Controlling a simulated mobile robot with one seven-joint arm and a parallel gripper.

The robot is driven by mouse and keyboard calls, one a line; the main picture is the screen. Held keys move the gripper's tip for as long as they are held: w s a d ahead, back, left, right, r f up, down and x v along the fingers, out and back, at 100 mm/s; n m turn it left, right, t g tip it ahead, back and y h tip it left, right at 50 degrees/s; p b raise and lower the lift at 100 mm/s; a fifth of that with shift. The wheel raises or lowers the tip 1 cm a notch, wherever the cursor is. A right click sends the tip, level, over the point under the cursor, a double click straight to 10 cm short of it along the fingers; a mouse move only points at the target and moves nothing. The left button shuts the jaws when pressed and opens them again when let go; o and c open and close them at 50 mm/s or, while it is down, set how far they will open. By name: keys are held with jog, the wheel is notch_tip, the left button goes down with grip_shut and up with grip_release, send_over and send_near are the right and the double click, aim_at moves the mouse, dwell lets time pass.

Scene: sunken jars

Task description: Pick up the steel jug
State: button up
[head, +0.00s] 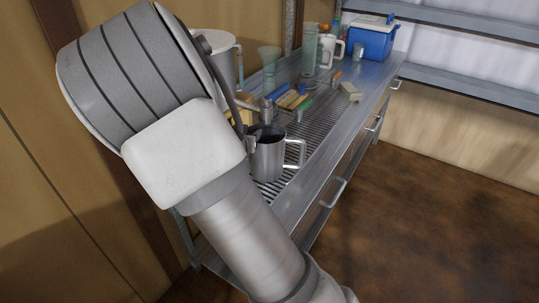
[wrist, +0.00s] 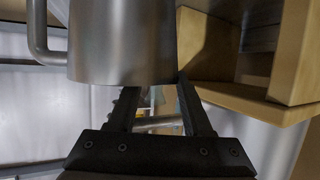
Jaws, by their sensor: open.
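The steel jug (head: 268,160) stands upright on the slatted steel table, at its near end in the head view. Its handle points right there. In the wrist view the jug (wrist: 122,45) fills the upper left, with its handle at the left. My gripper (wrist: 158,86) is open. Its fingertips are at the jug's near edge, with the left one partly hidden by the jug and the right one just beside its right side. I cannot tell if they touch. In the head view my arm hides most of the gripper.
A wooden box (wrist: 255,95) is close on the right in the wrist view. A large pale container (head: 222,58) stands behind my arm. Farther along the table are green glasses (head: 309,48), a white mug (head: 326,52), small tools and a blue cooler (head: 371,38). The floor at right is clear.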

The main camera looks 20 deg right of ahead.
grip_shut()
dwell(1.3)
